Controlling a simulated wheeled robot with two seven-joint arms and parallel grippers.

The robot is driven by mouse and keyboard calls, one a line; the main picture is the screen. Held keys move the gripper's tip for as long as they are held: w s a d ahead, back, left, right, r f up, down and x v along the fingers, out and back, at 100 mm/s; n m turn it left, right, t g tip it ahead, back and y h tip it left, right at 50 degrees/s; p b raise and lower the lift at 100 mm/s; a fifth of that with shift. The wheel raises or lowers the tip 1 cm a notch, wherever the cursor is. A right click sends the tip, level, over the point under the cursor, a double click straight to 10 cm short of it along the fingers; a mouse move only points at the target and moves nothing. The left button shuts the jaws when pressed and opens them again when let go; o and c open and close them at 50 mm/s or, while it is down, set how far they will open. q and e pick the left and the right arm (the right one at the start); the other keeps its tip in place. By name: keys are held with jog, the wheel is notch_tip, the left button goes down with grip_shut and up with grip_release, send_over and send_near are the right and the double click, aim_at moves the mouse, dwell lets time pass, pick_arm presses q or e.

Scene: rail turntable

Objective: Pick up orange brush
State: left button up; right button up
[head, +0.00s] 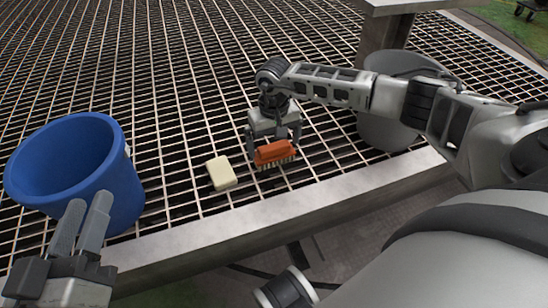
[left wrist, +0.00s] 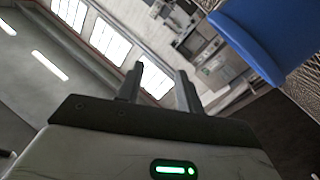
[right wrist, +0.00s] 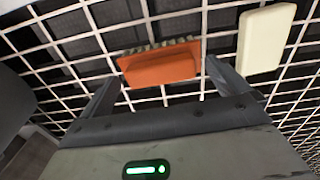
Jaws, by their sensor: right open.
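The orange brush (head: 273,152) lies on the metal grating, its pale bristles along one side. My right gripper (head: 274,139) is directly over it with its fingers open, one on each side of the brush. In the right wrist view the brush (right wrist: 160,65) sits between the open fingertips (right wrist: 160,74), with a gap visible beside it. I cannot tell how high the fingertips are above the grating. My left gripper (head: 90,215) is empty near the blue bucket, and its fingers stand apart in the left wrist view (left wrist: 160,80).
A cream block (head: 221,173) lies just left of the brush, close to my right gripper's finger in the right wrist view (right wrist: 264,38). A blue bucket (head: 125,190) stands at the left. A metal edge beam (head: 240,225) borders the grating. The grating beyond is clear.

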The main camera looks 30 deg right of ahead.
aim_at(274, 145)
jog(key=shift+f, duration=0.35)
jog(key=c, duration=1)
pick_arm(q)
jog(key=shift+w+r, duration=0.15)
jog(key=shift+r, duration=0.1)
pick_arm(e)
jog(key=shift+r, duration=0.2)
